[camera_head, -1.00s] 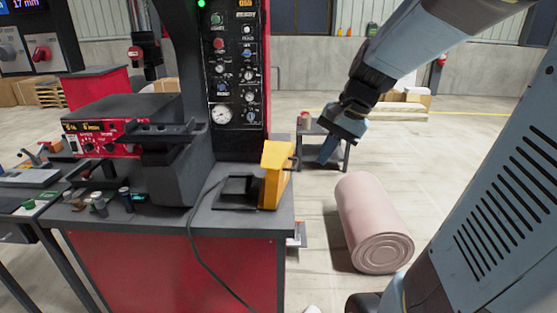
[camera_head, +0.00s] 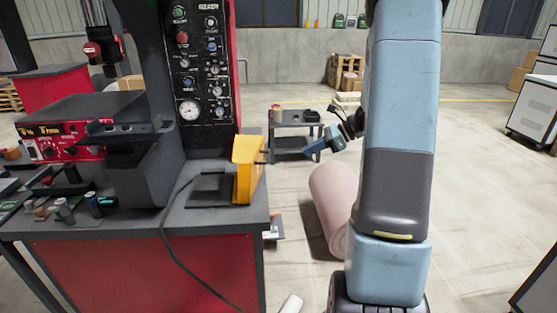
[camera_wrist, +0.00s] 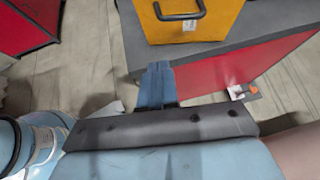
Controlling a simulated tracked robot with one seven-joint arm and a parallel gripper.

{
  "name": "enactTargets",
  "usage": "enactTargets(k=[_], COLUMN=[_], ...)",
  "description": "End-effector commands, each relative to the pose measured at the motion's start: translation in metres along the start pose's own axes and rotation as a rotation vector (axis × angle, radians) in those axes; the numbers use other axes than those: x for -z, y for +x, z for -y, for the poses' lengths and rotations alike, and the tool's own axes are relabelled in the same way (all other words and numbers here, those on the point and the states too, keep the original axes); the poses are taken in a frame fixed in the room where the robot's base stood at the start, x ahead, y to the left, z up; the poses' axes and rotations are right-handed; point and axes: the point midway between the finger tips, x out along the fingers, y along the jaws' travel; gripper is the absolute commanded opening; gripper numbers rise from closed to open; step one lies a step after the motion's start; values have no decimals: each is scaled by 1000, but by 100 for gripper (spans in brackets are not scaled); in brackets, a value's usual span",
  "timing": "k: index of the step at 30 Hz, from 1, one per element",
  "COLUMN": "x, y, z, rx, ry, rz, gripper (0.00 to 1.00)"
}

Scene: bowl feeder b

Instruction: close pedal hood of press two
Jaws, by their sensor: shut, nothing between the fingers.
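The yellow pedal hood (camera_head: 247,170) stands upright at the right edge of the press bench, raised at the end of the dark pedal base (camera_head: 210,190). A dark handle (camera_wrist: 182,15) shows on its outer face in the wrist view, where the hood (camera_wrist: 212,22) fills the top. My gripper (camera_head: 311,151) is to the right of the hood, apart from it, with its fingers pointing left towards it. In the wrist view my gripper (camera_wrist: 158,68) is shut and empty, below the hood's handle. The pedal inside the base cannot be made out.
The press control panel (camera_head: 205,75) rises behind the bench (camera_head: 150,265). A black cable hangs over the bench front. A pink roll (camera_head: 330,200) lies on the floor beyond my arm, with a small grey cart (camera_head: 292,133) behind. Floor between bench and roll is mostly clear.

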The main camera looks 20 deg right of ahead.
Motion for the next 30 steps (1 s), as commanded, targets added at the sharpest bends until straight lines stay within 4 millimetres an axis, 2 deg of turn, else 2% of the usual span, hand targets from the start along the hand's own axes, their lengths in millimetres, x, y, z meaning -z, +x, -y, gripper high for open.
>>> enactTargets(k=[1,4,11,17,28,30], x=[10,20,25,23,19,10], y=[0,-2,6,35,100,106], z=[7,15,20,21,23,24], rx=[12,31,41,38,37,39], ry=[38,85,111,109,109,106], rz=[17,42,57,56,55,55], gripper=[0,0,0,0,0,0])
